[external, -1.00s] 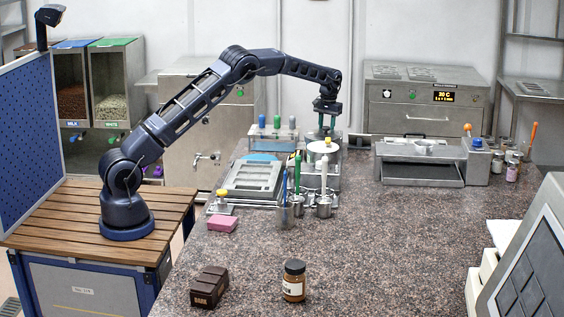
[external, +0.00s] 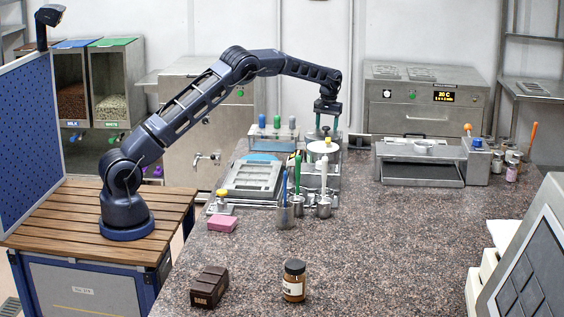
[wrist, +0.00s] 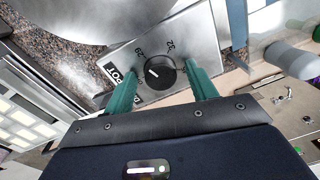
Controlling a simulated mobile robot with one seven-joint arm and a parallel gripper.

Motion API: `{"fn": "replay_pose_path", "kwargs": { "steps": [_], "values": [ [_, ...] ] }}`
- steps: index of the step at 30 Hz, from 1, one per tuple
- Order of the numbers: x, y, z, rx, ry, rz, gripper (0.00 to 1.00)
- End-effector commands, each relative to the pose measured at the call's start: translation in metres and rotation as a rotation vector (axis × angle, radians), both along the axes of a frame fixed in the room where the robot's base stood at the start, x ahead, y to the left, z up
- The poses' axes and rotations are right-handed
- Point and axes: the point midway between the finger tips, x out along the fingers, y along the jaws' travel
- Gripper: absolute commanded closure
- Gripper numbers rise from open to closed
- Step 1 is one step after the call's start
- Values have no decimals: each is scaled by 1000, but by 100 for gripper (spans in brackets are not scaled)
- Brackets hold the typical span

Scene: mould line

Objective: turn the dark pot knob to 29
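The dark pot knob (wrist: 160,72) is round and black with a white pointer mark on its left part. It sits on a metal plate with the numbers 29 and 32 beside it and a POT label (wrist: 122,74). The mark does not clearly line up with 29. My gripper (wrist: 160,80) has its two green fingers on either side of the knob, with gaps between them and the knob, so it is open and holds nothing. In the external view my gripper (external: 326,126) points down at the back of the counter; the knob cannot be made out there.
Part of a large round metal surface (wrist: 85,12) lies close to the knob plate. In the external view, metal cups with coloured tools (external: 323,207) stand in front of my gripper, and a rack with coloured handles (external: 277,133) stands to its left.

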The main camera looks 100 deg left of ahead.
Motion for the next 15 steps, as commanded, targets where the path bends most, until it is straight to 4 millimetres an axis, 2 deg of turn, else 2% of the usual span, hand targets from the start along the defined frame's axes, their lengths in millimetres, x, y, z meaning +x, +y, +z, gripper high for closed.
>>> {"fn": "replay_pose_path", "kwargs": {
  "steps": [8, 11, 15],
  "values": [
    [0, 1, 4, 2, -1, 0, 43],
    [1, 1, 14, 2, -3, 0, 43],
    [2, 0, 37, 3, -4, 0, 43]
  ]
}}
